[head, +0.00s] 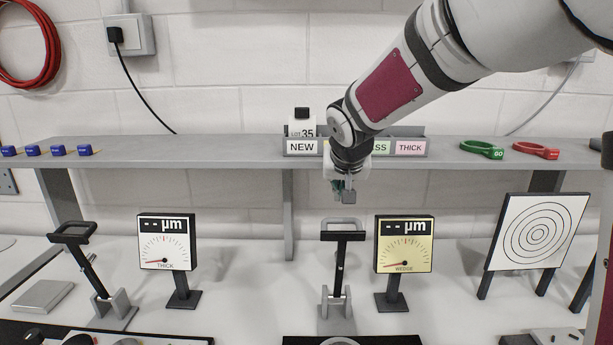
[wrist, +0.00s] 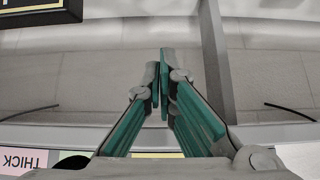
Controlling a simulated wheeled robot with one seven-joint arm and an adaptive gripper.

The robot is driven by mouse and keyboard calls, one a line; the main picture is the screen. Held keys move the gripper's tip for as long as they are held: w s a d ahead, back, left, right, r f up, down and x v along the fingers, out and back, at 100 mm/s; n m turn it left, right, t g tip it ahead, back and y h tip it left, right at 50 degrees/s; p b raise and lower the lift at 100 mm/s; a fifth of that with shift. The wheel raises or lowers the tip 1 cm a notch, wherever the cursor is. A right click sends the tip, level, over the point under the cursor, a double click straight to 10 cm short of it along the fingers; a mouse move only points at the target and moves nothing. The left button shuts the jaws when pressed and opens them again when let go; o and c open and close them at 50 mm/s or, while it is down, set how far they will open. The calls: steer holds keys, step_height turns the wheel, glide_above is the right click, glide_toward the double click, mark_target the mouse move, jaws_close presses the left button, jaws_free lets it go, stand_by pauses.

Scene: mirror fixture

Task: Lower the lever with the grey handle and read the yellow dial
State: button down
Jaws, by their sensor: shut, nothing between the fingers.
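The lever with the grey handle (head: 342,222) stands upright in the middle of the bench in the head view, its dark arm rising from a grey base (head: 336,314). The yellow dial (head: 404,255), marked WEDGE, stands just right of it. Its display shows two dashes and µm, and its red needle lies low at the left. My gripper (head: 345,195) is shut and empty, above the grey handle and apart from it. In the wrist view my fingers (wrist: 163,58) meet. The lever does not show there.
A second lever with a black handle (head: 73,232) and a white dial (head: 163,246) marked THICK stand left. A target board (head: 538,232) stands right. The grey shelf (head: 235,152) with labelled bins (head: 411,148) runs behind my gripper. Green (head: 482,150) and red (head: 536,150) rings lie on it.

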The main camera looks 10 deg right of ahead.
steer(key=s+f, duration=0.2)
steer(key=s, duration=0.1)
steer(key=shift+s+a+p, duration=0.1)
steer(key=shift+a+p, duration=0.2)
steer(key=shift+a, duration=0.05)
